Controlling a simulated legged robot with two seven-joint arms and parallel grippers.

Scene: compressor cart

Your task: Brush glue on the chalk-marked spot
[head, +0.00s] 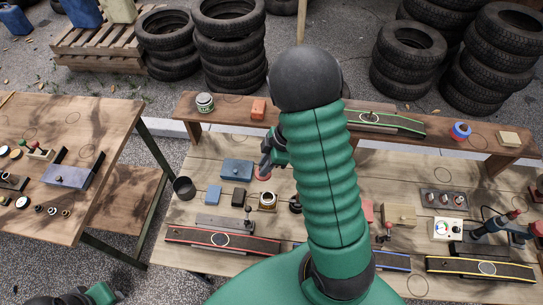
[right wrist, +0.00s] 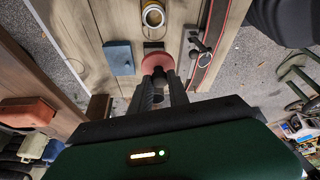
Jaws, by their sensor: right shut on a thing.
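My right gripper (head: 268,150) is partly hidden behind my own green arm. In the right wrist view its fingers (right wrist: 159,88) are shut on the dark stem of a red round-ended thing (right wrist: 157,62), which also shows in the head view (head: 262,173). I cannot tell whether it touches the bench. A pot with a pale, brass-coloured rim (head: 267,201) stands close by. Dark strips with pale oval marks are a red-edged one (head: 198,238), a yellow-edged one (head: 458,266) and a green-edged one (head: 400,124). My left gripper (head: 95,295) is at the bottom left; its jaws are unclear.
A blue box (head: 236,170), a small blue block (head: 213,195) and a black box (head: 241,196) crowd the bench near the right gripper. A dark cup (head: 184,188) stands at its left edge. A raised shelf (head: 220,121) runs behind. A side table (head: 105,125) stands left.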

